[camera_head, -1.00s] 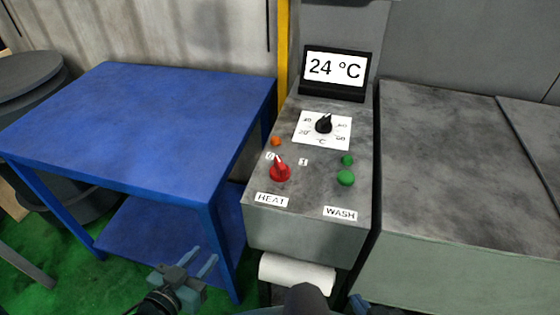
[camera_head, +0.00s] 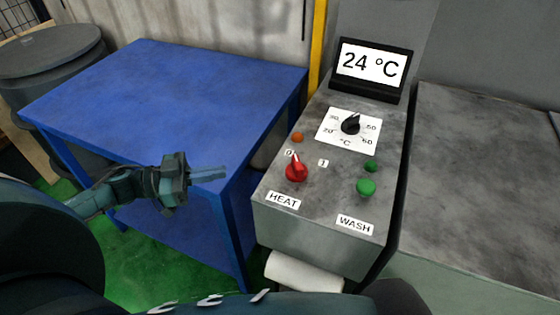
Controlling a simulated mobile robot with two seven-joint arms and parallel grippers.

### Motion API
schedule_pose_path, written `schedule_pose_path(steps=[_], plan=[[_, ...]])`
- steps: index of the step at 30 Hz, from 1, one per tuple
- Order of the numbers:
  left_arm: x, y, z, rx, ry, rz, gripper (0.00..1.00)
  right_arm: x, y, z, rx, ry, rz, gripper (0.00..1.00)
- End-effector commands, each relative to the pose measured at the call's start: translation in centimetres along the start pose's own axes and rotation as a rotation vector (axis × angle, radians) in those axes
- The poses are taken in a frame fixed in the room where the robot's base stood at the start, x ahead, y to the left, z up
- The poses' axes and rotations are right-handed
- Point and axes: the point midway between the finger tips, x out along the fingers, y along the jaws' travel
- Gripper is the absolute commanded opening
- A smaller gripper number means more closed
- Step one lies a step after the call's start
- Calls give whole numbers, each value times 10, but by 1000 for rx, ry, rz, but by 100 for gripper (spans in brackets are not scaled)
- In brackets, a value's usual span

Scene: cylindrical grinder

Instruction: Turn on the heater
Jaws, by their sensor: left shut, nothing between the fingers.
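The red HEAT knob (camera_head: 296,170) sits on the sloped top of the grey control panel (camera_head: 315,205), above the HEAT label (camera_head: 282,200). Its pointer is turned up and slightly left, towards the 0 mark (camera_head: 288,153); the 1 mark (camera_head: 323,163) is to its right. An orange lamp (camera_head: 298,137) is above the knob. The display (camera_head: 371,65) reads 24 °C. My left gripper (camera_head: 225,173) is shut and empty, left of the panel over the right front part of the blue table, pointing right towards the knob and apart from it. My right gripper is not in view.
The blue table (camera_head: 170,95) stands left with a bare top. A white roll (camera_head: 303,272) is below the panel. A grey cabinet (camera_head: 470,170) stands right.

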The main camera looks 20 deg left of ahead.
Motion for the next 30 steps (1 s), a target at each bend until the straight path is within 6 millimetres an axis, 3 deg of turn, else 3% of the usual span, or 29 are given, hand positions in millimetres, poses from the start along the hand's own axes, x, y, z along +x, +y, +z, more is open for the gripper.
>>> schedule_pose_path(steps=[8, 21, 30], plan=[[23, 0, -2, 2, 6, 0, 0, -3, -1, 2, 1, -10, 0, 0], [114, 0, -3, 0, 5, -1, 0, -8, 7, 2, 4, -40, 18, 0], [140, 0, 0, -1, 1, -2, 0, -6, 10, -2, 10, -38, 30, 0]])
